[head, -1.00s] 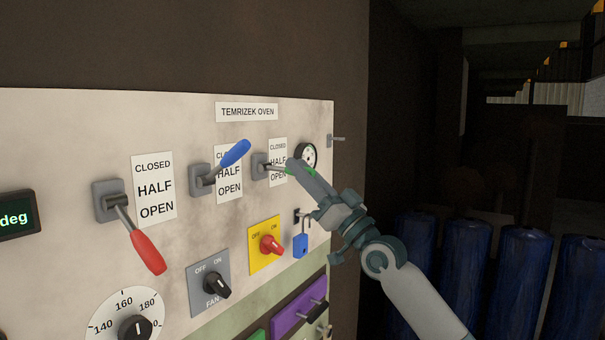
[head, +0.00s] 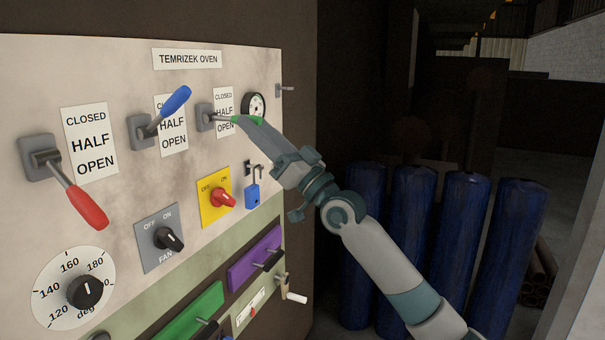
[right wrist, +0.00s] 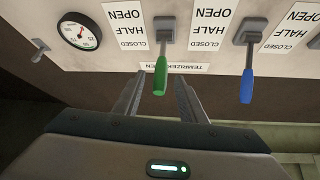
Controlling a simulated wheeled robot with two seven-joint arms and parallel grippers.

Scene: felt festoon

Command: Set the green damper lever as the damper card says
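The green damper lever (head: 248,120) is the rightmost of three levers on the oven panel. It sticks out roughly level, beside the HALF line of its CLOSED/HALF/OPEN label (head: 224,112). My right gripper (head: 240,122) is at its handle and partly covers it in the head view. In the right wrist view, which is upside down, the green handle (right wrist: 160,80) lies between the tips of the two parted fingers (right wrist: 159,82), with gaps on both sides. My left gripper is not in view. I see no damper card.
The blue lever (head: 175,100) points up and the red lever (head: 85,205) points down, both left of the green one. A gauge (head: 254,105) sits just right of it. A blue padlock (head: 252,195) and red switch (head: 222,197) are below. Blue rolls (head: 460,240) stand at right.

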